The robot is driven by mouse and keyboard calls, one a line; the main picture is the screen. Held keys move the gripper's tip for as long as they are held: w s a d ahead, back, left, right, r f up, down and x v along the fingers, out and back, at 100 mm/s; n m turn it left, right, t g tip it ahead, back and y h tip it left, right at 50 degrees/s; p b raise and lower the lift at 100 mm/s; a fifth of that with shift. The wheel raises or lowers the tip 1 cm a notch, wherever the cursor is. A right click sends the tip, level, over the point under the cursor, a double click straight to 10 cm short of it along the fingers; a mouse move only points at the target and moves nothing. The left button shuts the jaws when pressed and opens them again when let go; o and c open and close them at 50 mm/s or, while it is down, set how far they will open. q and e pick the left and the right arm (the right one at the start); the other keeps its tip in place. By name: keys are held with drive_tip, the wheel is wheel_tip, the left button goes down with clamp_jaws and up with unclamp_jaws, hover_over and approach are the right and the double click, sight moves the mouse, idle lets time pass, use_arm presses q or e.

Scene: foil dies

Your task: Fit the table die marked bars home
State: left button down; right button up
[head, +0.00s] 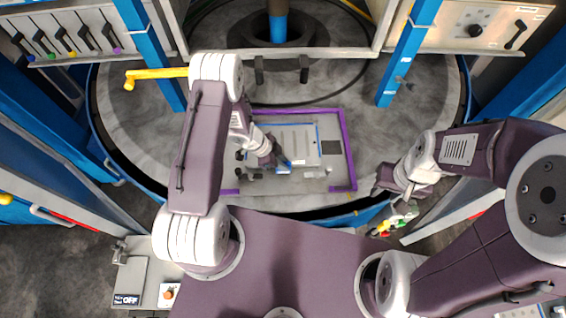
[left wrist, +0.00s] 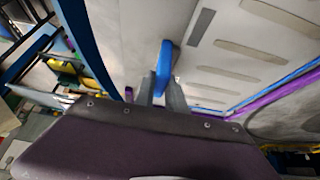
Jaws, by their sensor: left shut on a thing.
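The table die (head: 300,140) is a pale grey plate with blue edging, lying on the grey bed inside a purple frame (head: 349,160). In the left wrist view the die (left wrist: 215,60) shows several grey bars and an upright blue handle (left wrist: 165,58). My left gripper (left wrist: 168,92) is shut on the blue handle; in the head view this gripper (head: 275,160) covers the die's left part. Whether the die sits flat is hard to tell. My right gripper (head: 383,185) hangs right of the purple frame, apart from the die; its jaws are too small to read.
Blue posts (head: 398,70) stand on both sides of the round bed. A yellow crank handle (head: 155,74) sticks out at left. Small coloured items (head: 398,222) sit below my right gripper.

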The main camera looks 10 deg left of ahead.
use_arm(q)
drive_tip(key=shift+f+b, duration=0.7)
drive_tip(key=shift+f, duration=0.4)
drive_tip(key=c, duration=1.4)
unclamp_jaws()
drive_tip(key=shift+c, duration=0.2)
drive_tip(key=shift+o, duration=0.7)
drive_tip(key=shift+s, duration=0.1)
drive_tip(key=shift+a+r, duration=0.2)
drive_tip(key=shift+r, duration=0.15)
drive_tip(key=v, duration=0.8)
drive_tip(key=shift+r+b, duration=0.2)
drive_tip(key=shift+b, duration=0.1)
